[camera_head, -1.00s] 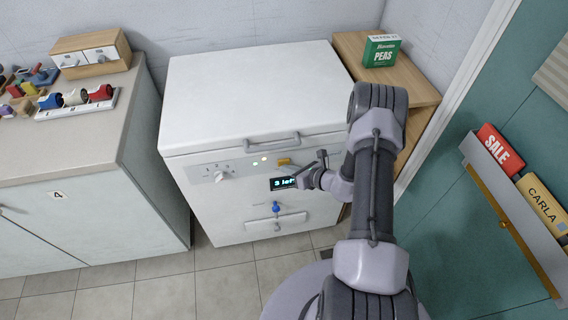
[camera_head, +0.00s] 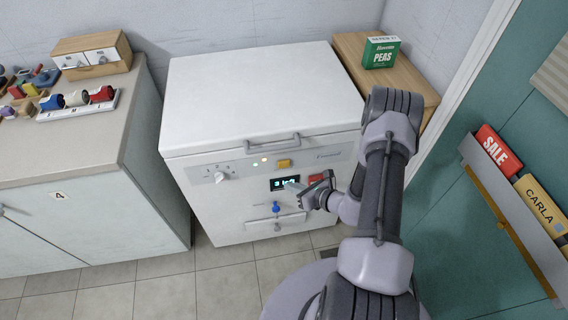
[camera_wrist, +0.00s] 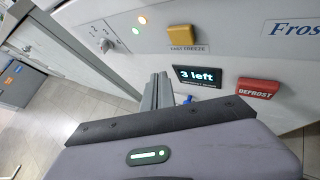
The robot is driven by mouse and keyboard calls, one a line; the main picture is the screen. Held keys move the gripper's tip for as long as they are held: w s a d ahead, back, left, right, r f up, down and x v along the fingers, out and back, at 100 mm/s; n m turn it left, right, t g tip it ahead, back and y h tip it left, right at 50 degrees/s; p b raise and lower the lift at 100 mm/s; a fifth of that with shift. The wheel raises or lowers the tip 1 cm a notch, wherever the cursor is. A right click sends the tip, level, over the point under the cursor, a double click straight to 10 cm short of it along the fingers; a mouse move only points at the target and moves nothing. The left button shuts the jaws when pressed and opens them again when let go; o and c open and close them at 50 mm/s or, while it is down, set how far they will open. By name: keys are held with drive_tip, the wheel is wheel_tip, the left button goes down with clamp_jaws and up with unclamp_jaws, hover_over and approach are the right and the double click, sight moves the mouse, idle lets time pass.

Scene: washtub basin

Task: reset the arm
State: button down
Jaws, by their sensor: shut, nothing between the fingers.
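My gripper (camera_head: 290,185) is shut and empty in front of the white chest freezer's (camera_head: 250,95) front panel. In the wrist view my gripper's fingers (camera_wrist: 158,82) lie together, just left of a dark display (camera_wrist: 199,76) reading "3 left". Whether the fingertips touch the panel I cannot tell. A yellow "FAST FREEZE" button (camera_wrist: 186,38) is above the display and a red "DEFROST" button (camera_wrist: 257,88) is to its right. In the head view the arm reaches in from the lower right.
A counter (camera_head: 60,145) with a drawer box (camera_head: 92,55) and small coloured items stands at the left. A wooden stand (camera_head: 415,85) with a green PEAS box (camera_head: 381,52) is at the back right.

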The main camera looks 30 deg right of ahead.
idle(0.4)
drive_tip(key=a+r+n+g+y, duration=0.1)
drive_tip(key=a+r+n+y, duration=0.1)
drive_tip(key=a+r+n, duration=0.4)
drive_tip(key=w+a+r+n+g+y, duration=0.1)
drive_tip(key=a+r+n+g+y, duration=0.15)
drive_tip(key=r, duration=0.65)
drive_tip(key=a+r+n+g+y, duration=0.1)
drive_tip(key=a+r+n, duration=0.35)
drive_tip(key=r, duration=0.25)
drive_tip(key=s+a+r+n+g+h, duration=0.2)
drive_tip(key=s+a+r+n, duration=0.25)
drive_tip(key=s+r, duration=0.25)
drive_tip(key=s+a+r+n+g+h, duration=0.2)
drive_tip(key=s+a+r+n, duration=0.2)
drive_tip(key=s+r+n, duration=0.25)
drive_tip(key=s+d+r+n+t+h, duration=0.3)
drive_tip(key=s+r+n+h, duration=0.1)
drive_tip(key=s+n, duration=0.2)
drive_tip(key=shift+s+d+r, duration=0.3)
drive_tip(key=shift+s+r, duration=0.1)
drive_tip(key=shift+s, duration=0.4)
